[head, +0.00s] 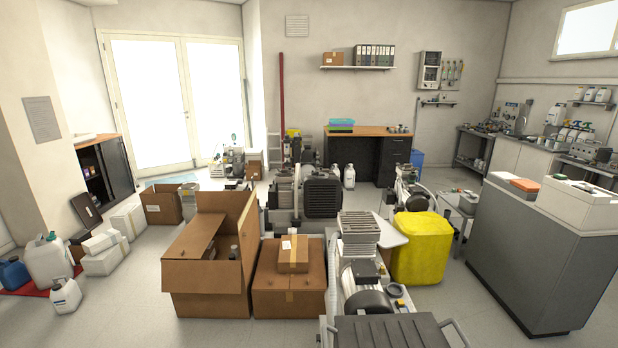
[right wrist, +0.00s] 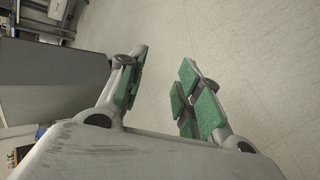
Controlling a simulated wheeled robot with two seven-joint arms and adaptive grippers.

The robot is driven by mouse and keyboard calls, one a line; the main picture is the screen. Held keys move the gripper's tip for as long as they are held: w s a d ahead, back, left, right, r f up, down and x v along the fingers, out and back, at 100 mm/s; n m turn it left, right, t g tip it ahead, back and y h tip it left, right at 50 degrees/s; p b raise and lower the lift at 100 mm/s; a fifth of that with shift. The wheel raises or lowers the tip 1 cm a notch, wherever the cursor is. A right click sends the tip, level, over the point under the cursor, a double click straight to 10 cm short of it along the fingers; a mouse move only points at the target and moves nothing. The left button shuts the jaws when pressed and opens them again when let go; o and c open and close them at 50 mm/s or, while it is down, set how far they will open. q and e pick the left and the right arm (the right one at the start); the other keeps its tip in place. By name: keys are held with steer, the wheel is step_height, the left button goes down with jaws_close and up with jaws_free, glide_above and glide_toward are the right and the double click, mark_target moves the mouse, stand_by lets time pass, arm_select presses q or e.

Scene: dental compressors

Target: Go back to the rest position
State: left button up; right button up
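My right gripper (right wrist: 163,72) shows in the right wrist view. Its two fingers with green pads stand apart, and nothing is between them. Pale floor (right wrist: 165,35) lies beyond the fingertips, and the gripper touches nothing that I can see. Neither gripper shows in the head view, so my left gripper is hidden from me.
An open cardboard box (head: 205,275) and a closed one (head: 285,285) stand on the floor ahead. A compressor (head: 362,270) is close in front, with a yellow bin (head: 422,250) beside it. A grey counter (head: 535,255) stands at right.

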steer(key=s+d, duration=0.1)
steer(key=s, duration=0.3)
steer(key=s+a+f+m+g+y, duration=0.1)
steer(key=s+a+f+y, duration=0.15)
steer(key=a+f, duration=0.95)
steer(key=s+a+f+m+y, duration=0.1)
steer(key=s+a+f+y, duration=0.15)
steer(key=a+f, duration=0.85)
steer(key=s+a+f+y, duration=0.1)
steer(key=a+f, duration=0.2)
steer(key=a, duration=1)
steer(key=s+a+f+m+y, duration=0.1)
steer(key=a+f, duration=0.2)
steer(key=a, duration=1)
steer(key=s+a+f+m+y, duration=0.1)
steer(key=a+f, duration=0.1)
steer(key=a, duration=1.1)
steer(key=shift+s+a+f+y, duration=0.3)
steer(key=shift+f, duration=0.1)
